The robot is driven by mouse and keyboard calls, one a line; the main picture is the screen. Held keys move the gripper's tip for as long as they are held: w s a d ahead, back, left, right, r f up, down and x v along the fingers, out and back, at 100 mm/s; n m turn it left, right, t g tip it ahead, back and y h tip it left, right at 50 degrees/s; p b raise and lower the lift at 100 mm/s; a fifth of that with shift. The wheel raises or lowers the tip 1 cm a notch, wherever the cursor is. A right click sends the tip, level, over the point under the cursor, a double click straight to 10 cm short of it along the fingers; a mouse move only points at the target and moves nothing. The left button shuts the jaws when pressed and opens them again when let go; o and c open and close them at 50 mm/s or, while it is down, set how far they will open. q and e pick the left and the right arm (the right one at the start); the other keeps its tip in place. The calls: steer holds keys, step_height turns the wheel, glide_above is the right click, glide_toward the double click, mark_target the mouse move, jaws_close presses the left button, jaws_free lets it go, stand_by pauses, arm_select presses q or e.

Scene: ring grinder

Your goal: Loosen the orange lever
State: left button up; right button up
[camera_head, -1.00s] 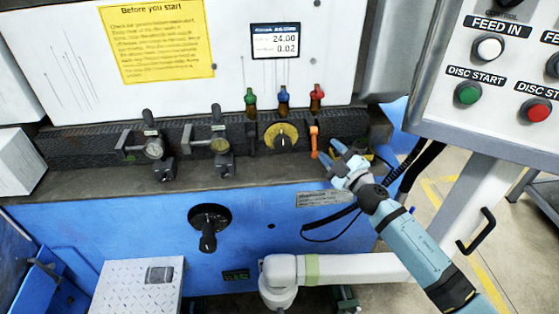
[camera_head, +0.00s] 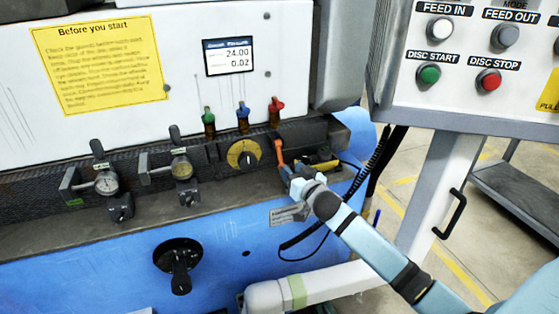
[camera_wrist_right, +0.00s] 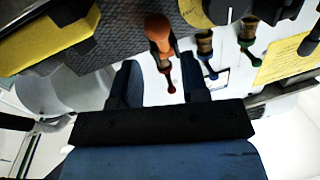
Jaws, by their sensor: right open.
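The orange lever (camera_head: 279,152) stands on the dark ledge of the blue machine, right of the yellow dial (camera_head: 244,155). My right gripper (camera_head: 287,172) is at the lever's lower part in the head view. In the right wrist view, the lever (camera_wrist_right: 160,38) appears just ahead of the gap between the two fingers of the open right gripper (camera_wrist_right: 161,78). I cannot tell whether a finger touches it. My left gripper is not in view.
Green (camera_head: 208,118), blue (camera_head: 242,116) and red (camera_head: 275,108) levers stand behind the dial. A control panel (camera_head: 470,110) with buttons hangs at the right. A yellow-and-black part (camera_head: 318,164) and a black cable (camera_head: 376,162) lie close right of my gripper.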

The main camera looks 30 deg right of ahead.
mark_target(282, 161)
steer(key=w, duration=0.7)
steer(key=shift+d, duration=0.2)
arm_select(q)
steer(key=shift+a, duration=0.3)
